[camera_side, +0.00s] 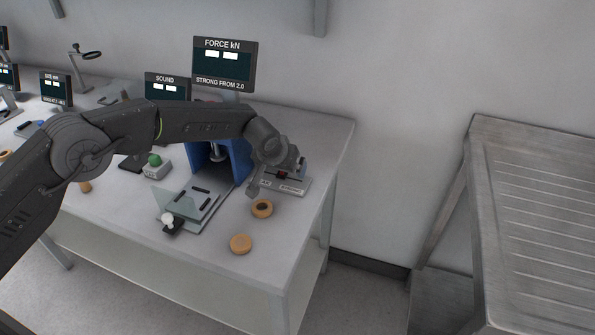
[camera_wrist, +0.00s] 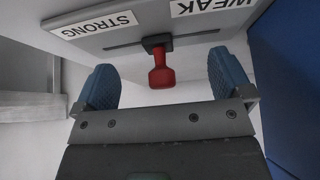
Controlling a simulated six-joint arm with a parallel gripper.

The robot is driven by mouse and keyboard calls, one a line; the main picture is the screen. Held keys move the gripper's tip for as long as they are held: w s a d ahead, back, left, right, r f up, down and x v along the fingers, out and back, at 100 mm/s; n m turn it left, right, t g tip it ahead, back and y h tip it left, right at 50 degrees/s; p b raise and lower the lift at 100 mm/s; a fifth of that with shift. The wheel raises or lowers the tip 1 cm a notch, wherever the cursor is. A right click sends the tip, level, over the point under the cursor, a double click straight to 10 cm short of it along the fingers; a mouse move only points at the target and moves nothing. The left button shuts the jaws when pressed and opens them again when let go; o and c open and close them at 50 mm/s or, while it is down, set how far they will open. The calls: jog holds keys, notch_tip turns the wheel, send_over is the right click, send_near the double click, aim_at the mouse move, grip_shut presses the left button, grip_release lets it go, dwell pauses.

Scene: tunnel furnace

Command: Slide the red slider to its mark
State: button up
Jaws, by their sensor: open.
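The red slider (camera_wrist: 161,68) is a red knob on a dark base, set in a thin dark slot on a grey panel. In the wrist view the panel (camera_wrist: 130,28) carries a STRONG label at left and a WEAK label at right, and the knob stands between them. My gripper (camera_wrist: 165,85) is open, with one blue-grey finger on each side of the knob and gaps to both. In the side view the red slider (camera_side: 283,175) is a small red spot on the panel (camera_side: 297,187), partly hidden by my gripper (camera_side: 254,190).
A blue press (camera_side: 238,160) stands left of the panel; its blue side fills the right of the wrist view. Two tan rings or discs (camera_side: 241,244) lie in front. A clear guard (camera_side: 172,200) stands at a metal plate. A FORCE kN display (camera_side: 223,65) stands behind. The front right tabletop is clear.

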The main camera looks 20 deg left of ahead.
jog(key=shift+v, duration=3.5)
